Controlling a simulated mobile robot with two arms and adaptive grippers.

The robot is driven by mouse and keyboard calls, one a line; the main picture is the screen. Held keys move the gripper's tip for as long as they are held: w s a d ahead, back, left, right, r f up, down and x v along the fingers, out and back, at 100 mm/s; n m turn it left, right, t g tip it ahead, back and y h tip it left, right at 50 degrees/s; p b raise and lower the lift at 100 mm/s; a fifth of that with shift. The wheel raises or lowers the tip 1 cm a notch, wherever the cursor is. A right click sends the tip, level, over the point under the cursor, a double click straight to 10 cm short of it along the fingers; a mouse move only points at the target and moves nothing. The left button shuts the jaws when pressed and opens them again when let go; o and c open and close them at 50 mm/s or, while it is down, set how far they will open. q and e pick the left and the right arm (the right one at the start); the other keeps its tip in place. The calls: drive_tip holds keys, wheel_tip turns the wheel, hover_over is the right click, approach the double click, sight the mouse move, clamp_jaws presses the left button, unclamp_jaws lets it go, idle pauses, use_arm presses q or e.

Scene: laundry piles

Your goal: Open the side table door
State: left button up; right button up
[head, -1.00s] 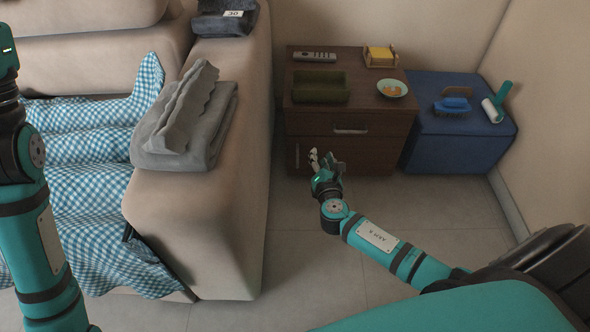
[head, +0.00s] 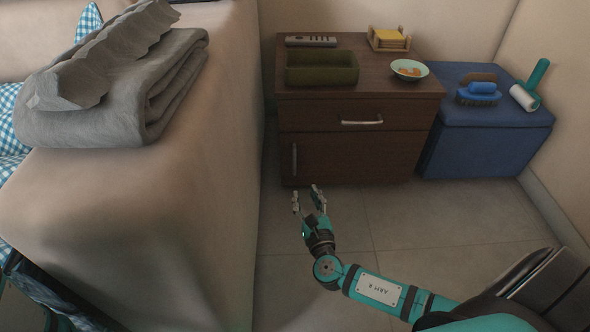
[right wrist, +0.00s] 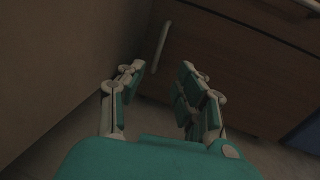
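The side table (head: 350,110) is dark brown wood and stands against the back wall. Its lower door (head: 355,160) is closed, with a thin vertical handle (head: 294,159) at its left edge. A drawer with a horizontal handle (head: 362,122) is above the door. My right gripper (head: 306,193) is open and empty, low in front of the door's left part. In the right wrist view the open fingers (right wrist: 155,85) point at the door, and the vertical handle (right wrist: 162,47) shows beyond them, apart from them. My left gripper is not in view.
The beige sofa arm (head: 190,200) with a folded grey blanket (head: 120,90) is close on the left. A blue box (head: 485,135) with a brush (head: 478,93) and lint roller (head: 530,90) stands on the right. Tiled floor (head: 420,220) before the table is clear.

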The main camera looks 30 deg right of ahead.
sight(295, 164)
drive_tip(key=b+x, duration=0.5)
drive_tip(key=x, duration=0.6)
drive_tip(key=shift+w+f, duration=0.15)
drive_tip(key=shift+w, duration=0.2)
drive_tip(key=shift+w+d+b, duration=0.2)
drive_tip(key=shift+w+b, duration=0.2)
drive_tip(key=shift+w, duration=0.15)
clamp_jaws()
